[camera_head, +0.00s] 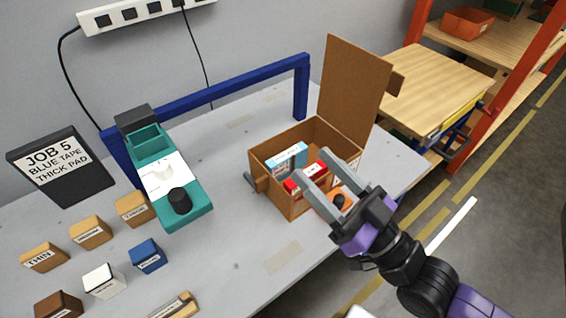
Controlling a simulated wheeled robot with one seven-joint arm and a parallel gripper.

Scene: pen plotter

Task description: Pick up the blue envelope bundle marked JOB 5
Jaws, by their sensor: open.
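A light-blue bundle (284,159) with a white label stands inside the open cardboard box (279,200), toward its back left. Its label is too small to read, so I cannot confirm a JOB 5 mark. My gripper (315,166) is open, with its two fingers reaching over the box from the right. The fingertips appear just right of the blue bundle, near a red item (291,187) with a white label. Nothing shows held between the fingers. An orange item (340,198) lies partly hidden behind the fingers. The lower part of the blue bundle is hidden.
The box's tall flap (353,92) stands upright behind it. A teal plotter-like device (190,212) and a blue frame (235,88) stand left. A dark sign (60,163) reads JOB 5, BLUE TAPE, THICK PAD. Several small blocks, one blue (147,256), sit front left.

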